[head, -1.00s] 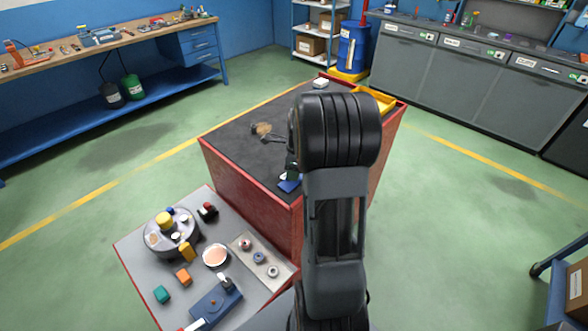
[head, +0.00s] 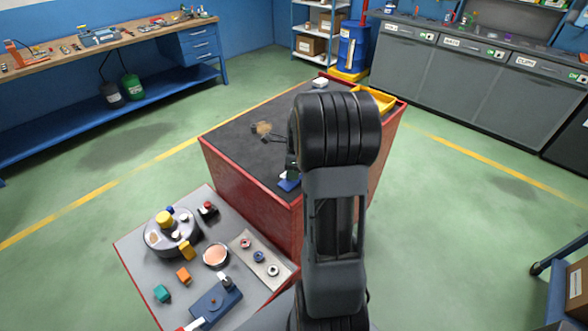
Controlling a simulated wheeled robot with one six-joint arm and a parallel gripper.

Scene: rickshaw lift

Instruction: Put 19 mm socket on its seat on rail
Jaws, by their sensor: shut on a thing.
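My arm stands in the middle of the head view, and its thick black elbow covers most of what lies beyond it. Only a small dark part of my gripper (head: 291,166) seems to show at the elbow's left edge, over the red cart's dark top. It is shut, but what it holds is hidden. A small blue piece (head: 289,181) lies just below it near the cart's edge; I cannot tell whether it belongs to the rail. I cannot make out the 19 mm socket or its seat. A pale strip with three rings (head: 259,257) lies on the low table.
The red cart (head: 245,190) carries a dark tool (head: 273,138) and a yellow bin (head: 377,99). The low grey table (head: 137,247) at lower left holds a round turntable (head: 155,243), a copper-coloured dish (head: 215,255), small blocks and a blue fixture (head: 217,303). Open floor lies on the right.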

